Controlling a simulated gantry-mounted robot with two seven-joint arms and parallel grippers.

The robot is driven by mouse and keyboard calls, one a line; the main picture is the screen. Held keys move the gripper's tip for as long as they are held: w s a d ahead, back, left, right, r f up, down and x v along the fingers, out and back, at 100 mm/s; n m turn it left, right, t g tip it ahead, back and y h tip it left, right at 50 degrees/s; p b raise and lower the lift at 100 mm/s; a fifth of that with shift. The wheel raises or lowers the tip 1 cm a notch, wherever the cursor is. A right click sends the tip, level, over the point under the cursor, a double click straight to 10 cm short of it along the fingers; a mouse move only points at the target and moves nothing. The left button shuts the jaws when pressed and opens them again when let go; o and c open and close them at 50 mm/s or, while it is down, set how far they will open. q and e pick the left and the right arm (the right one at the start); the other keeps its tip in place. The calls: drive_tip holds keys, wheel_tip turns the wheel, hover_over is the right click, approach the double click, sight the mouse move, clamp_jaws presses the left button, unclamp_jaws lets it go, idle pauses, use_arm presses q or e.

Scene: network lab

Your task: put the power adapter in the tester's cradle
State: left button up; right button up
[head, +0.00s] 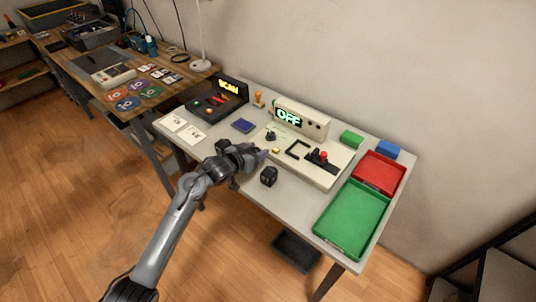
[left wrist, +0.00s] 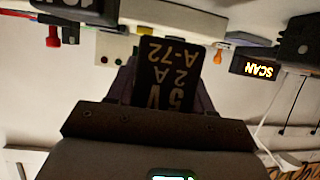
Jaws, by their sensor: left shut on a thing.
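The power adapter (left wrist: 168,75), a black block with upside-down white print "5V 2A A-72", shows in the left wrist view between my left gripper's fingers. My left gripper (head: 262,154) is shut on it above the table, in front of the tester; in the head view the arm mostly hides the adapter. The tester (head: 302,118) is a pale unit with a green "OFF" display. Its cradle (head: 297,149) looks like a black bracket on the pale base and shows empty. A black lever with a red knob (head: 323,155) stands right of it. My right gripper is out of view.
A black cube (head: 269,177) stands on the table just in front of the tester. A green tray (head: 352,220) and red tray (head: 379,174) lie at right. A scanner with "SCAN" sign (head: 229,86), a blue pad (head: 243,126) and white cards (head: 190,134) are at left.

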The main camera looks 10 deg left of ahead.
use_arm(q)
drive_tip(key=a+f, duration=0.1)
drive_tip(key=w+a+f+b, duration=0.1)
drive_tip(key=a, duration=0.1)
drive_tip(key=shift+w, duration=0.1)
wheel_tip(320, 180, down, 2)
drive_tip(key=shift+d+f, duration=0.2)
drive_tip(key=shift+f, duration=0.4)
drive_tip(key=shift+f, duration=0.2)
drive_tip(key=o, duration=1.2)
drive_tip(key=shift+c, duration=0.2)
